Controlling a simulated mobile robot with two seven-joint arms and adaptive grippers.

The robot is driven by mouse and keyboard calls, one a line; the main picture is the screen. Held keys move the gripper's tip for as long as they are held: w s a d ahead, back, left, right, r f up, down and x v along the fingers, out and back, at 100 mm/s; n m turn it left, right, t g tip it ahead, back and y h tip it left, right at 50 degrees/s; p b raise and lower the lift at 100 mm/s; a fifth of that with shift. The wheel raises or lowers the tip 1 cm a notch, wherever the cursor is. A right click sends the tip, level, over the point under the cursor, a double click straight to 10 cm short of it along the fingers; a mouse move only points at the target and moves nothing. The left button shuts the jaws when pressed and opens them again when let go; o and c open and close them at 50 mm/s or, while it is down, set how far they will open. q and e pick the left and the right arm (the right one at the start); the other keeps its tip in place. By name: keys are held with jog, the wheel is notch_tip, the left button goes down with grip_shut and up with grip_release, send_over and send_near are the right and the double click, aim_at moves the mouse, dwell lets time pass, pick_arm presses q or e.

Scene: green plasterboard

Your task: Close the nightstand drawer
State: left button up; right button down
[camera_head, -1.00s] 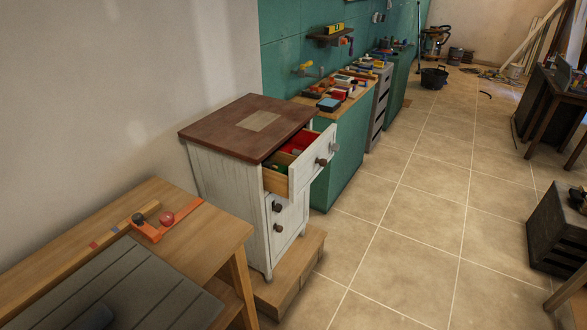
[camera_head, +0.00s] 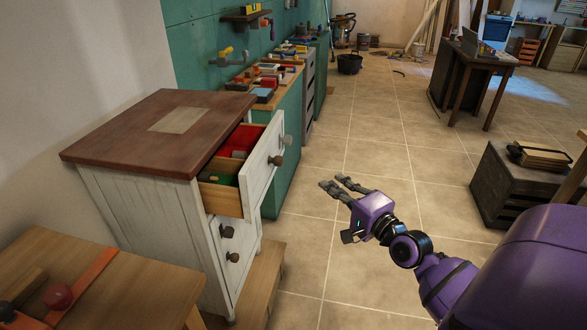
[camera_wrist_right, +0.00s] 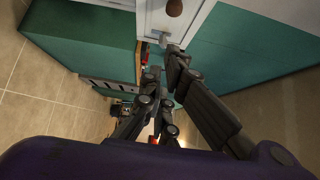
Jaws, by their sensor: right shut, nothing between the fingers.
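The white nightstand (camera_head: 145,215) with a brown wooden top (camera_head: 125,138) stands left of centre in the head view. A red item (camera_head: 241,140) and a green item (camera_head: 222,178) lie inside. The lower drawers look shut. My right gripper (camera_head: 334,184) is shut and empty, to the right of the drawer front and apart from it. In the right wrist view, my right gripper's fingers (camera_wrist_right: 165,78) show below a white front with a brown knob (camera_wrist_right: 174,7). My left gripper is not in view.
A wooden table (camera_head: 110,290) with a red ball (camera_head: 58,295) is at the lower left. A wooden step (camera_head: 262,280) lies at the nightstand's base. A green workbench (camera_head: 285,130) with tools stands behind.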

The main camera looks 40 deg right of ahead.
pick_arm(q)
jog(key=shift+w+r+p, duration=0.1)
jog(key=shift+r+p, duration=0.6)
pick_arm(e)
jog(key=w+a, duration=0.2)
jog(key=w, duration=0.9)
jog(key=shift+w+a, duration=0.15)
jog(key=shift+w, duration=0.25)
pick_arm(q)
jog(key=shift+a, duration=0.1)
pick_arm(e)
jog(key=w+a+p, duration=0.1)
jog(key=w+a, duration=0.3)
jog(key=w+a+p, duration=0.1)
jog(key=w+a, duration=0.3)
jog(key=w, duration=0.1)
jog(key=shift+a, duration=0.1)
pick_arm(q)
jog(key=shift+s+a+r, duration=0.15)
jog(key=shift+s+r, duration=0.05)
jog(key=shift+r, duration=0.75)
pick_arm(e)
jog(key=shift+s, duration=0.1)
